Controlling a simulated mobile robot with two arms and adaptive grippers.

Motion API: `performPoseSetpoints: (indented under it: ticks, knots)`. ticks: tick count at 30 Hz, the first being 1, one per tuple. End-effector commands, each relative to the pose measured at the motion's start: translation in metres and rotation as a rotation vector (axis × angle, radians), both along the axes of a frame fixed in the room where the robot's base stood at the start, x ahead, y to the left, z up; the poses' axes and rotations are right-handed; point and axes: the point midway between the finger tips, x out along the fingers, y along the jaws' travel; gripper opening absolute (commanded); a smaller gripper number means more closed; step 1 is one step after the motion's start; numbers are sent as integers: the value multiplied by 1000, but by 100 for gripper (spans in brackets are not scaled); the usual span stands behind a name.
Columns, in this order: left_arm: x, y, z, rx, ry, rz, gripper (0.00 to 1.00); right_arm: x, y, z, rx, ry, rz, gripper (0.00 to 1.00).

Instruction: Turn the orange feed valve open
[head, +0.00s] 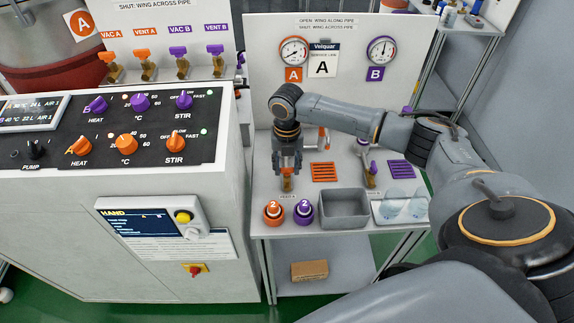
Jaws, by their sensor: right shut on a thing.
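My right gripper (287,168) points down over the left part of the white service bench, below the orange A gauge. It is shut on the orange feed valve, whose brass and orange lower part (288,184) shows just under the fingertips. The fingers hide most of its wing, so I cannot tell whether the wing lies along or across the pipe. The purple valve (369,178) stands farther right on the bench. My left gripper is not in view.
Orange and purple caps (273,216) stand at the bench's front edge, left of a grey bin (344,208) and a tray with clear dishes (400,208). The control cabinet (130,190) stands close on the left. The gauge panel (345,90) rises behind.

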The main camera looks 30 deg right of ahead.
Motion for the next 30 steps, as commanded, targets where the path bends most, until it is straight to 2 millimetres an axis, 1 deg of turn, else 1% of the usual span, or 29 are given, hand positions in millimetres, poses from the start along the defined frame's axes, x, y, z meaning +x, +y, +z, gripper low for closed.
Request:
performPoseSetpoints:
  ticks: [5,11,17,30]
  knots:
    - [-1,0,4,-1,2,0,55,0,0,1,0,1,-22,7]
    - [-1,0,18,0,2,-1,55,0,0,3,0,1,-108,7]
    - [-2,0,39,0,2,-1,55,-1,0,5,0,4,-263,7]
    - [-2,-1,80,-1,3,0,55,-1,0,4,0,4,-682,7]
